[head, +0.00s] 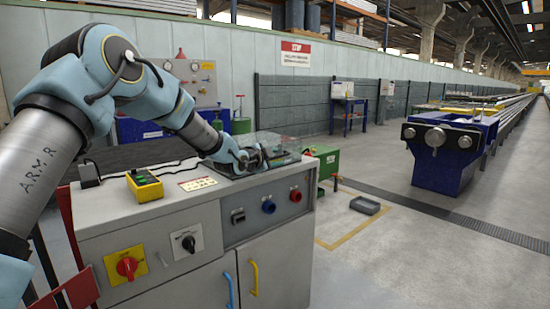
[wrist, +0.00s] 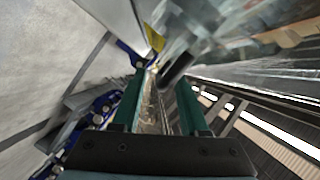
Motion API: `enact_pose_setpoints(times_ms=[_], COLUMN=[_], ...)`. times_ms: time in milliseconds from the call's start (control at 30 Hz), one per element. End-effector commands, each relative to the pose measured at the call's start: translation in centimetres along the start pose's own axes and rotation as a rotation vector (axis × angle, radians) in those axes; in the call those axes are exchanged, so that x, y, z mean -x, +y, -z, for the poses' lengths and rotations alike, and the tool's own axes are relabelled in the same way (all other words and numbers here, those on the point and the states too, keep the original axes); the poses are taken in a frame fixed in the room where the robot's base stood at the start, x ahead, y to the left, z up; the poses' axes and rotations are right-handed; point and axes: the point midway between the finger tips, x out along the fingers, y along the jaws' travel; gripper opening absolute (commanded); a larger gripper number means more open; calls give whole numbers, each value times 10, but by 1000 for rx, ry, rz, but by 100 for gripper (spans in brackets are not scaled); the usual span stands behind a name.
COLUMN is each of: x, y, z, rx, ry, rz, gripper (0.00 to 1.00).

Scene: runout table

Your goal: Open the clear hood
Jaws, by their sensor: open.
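The clear hood (head: 284,147) is on top of the grey cabinet, at its right end, over a dark base. It looks lowered, though my arm hides part of it. In the wrist view, clear panes that look like the hood (wrist: 235,50) fill the upper right. My gripper (head: 257,159) is at the left front of the hood. In the wrist view its two green fingers (wrist: 158,92) stand apart. A short dark bar (wrist: 177,68) shows just beyond the fingertips; I cannot tell whether it touches them.
The cabinet (head: 165,225) carries a yellow box with a green button (head: 145,185) and a black plug with a cable (head: 89,174). Its front has a red switch (head: 127,267) and blue and red knobs. A grey tray (head: 365,205) lies on the floor. A blue machine (head: 450,165) stands at right.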

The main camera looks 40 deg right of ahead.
Motion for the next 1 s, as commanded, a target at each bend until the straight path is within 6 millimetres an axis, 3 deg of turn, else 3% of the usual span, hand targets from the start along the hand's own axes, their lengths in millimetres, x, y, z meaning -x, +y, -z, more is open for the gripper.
enact_pose_setpoints(times_ms=[67, 467, 1000], x=[0, 0, 0], y=[0, 0, 0], z=[0, 0, 0], rx=[0, 0, 0], ry=[0, 0, 0], rz=[0, 0, 0], gripper=[44, 0, 0])
